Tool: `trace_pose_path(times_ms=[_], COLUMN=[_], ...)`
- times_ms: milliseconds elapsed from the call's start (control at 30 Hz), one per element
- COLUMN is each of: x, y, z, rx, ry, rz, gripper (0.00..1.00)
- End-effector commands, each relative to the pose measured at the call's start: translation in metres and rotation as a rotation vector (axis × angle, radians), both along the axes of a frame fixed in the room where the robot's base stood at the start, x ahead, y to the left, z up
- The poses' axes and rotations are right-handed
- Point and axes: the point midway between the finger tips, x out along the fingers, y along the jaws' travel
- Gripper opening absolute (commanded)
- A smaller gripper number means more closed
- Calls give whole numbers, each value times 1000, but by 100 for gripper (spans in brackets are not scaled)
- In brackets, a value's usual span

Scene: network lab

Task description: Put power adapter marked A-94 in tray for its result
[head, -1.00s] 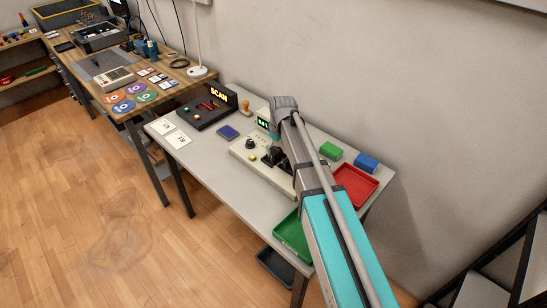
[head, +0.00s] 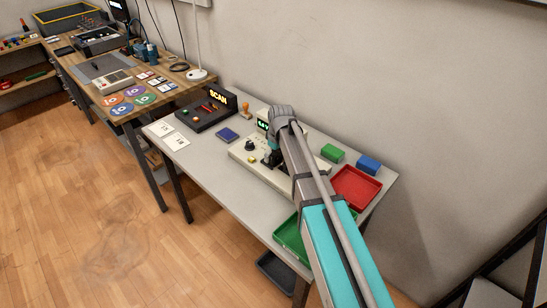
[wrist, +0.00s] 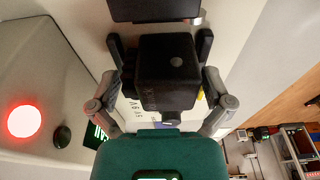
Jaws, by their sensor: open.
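A black block-shaped power adapter (wrist: 168,75) is in the middle of the wrist view, on the cream test unit (head: 246,156). Its mark cannot be read. My gripper (wrist: 160,45) is open, with one dark finger on each side of the adapter and small gaps visible. In the head view my gripper (head: 272,157) is low over the test unit, and my arm hides most of the adapter. A green tray (head: 283,238) stands at the table's front edge, partly behind my arm. A red tray (head: 357,187) stands at the right end.
The test unit has a lit red lamp (wrist: 24,121), a black knob (head: 250,145) and a green-lit display (head: 263,126). A green block (head: 332,153) and a blue block (head: 369,164) lie behind the red tray. A SCAN box (head: 205,112), a stamp (head: 245,109) and white cards (head: 176,141) stand left.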

Motion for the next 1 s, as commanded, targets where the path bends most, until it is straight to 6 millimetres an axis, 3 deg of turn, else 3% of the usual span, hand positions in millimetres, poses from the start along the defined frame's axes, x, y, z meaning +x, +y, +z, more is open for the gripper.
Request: trace_pose_path(times_ms=[167,200,600,1000], x=[0,0,0,0], y=[0,0,0,-1], z=[0,0,0,3], rx=[0,0,0,0], ry=[0,0,0,0], rz=[0,0,-1,-1], gripper=[100,96,23,22])
